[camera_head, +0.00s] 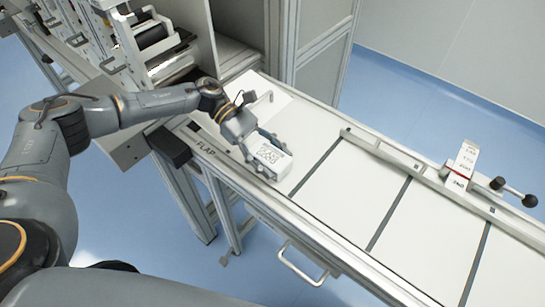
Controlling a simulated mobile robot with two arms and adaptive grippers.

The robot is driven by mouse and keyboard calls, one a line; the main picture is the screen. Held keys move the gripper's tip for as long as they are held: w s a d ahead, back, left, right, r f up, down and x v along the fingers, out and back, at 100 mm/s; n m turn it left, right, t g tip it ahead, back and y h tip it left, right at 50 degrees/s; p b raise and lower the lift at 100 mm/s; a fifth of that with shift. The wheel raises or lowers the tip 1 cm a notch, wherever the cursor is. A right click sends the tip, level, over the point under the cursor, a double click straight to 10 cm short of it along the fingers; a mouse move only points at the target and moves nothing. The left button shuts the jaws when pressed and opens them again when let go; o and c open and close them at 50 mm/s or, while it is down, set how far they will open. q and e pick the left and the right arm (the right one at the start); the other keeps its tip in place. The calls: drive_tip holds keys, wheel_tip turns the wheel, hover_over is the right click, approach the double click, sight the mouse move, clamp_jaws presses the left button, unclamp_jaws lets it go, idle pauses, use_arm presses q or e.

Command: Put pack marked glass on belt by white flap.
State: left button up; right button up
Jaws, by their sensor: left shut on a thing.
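My left gripper (256,144) is shut on a white pack (272,162) with a black square code on its face. The pack is at the left part of the white belt (340,190), near its front rail. I cannot tell whether it touches the belt, and no word "glass" can be read on it. The front rail beside the gripper bears the word FLAP. A pale panel with a small bent handle, perhaps the white flap (246,88), lies just behind the gripper. My right gripper is not in view.
Dark cross lines divide the belt, which is clear to the right. A white marker strip with a red line (463,165) stands at the far rail, beside a black-knobbed lever (515,190). Machine rollers (160,45) and a grey cabinet frame (318,45) stand behind.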

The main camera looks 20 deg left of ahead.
sight(264, 150)
use_arm(q)
drive_tip(key=o, duration=1.2)
drive_tip(key=shift+f, duration=0.1)
drive_tip(key=shift+o, duration=0.3)
drive_tip(key=shift+r+p, duration=0.3)
drive_tip(key=shift+p, duration=0.1)
drive_tip(key=b+v, duration=0.3)
drive_tip(key=v, duration=0.3)
drive_tip(key=shift+w+a+f, duration=0.1)
drive_tip(key=shift+w+a, duration=0.05)
drive_tip(key=shift+a, duration=0.1)
drive_tip(key=shift+w+a+r, duration=0.1)
drive_tip(key=shift+a+r, duration=0.2)
drive_tip(key=shift+a, duration=0.1)
drive_tip(key=shift+r, duration=0.1)
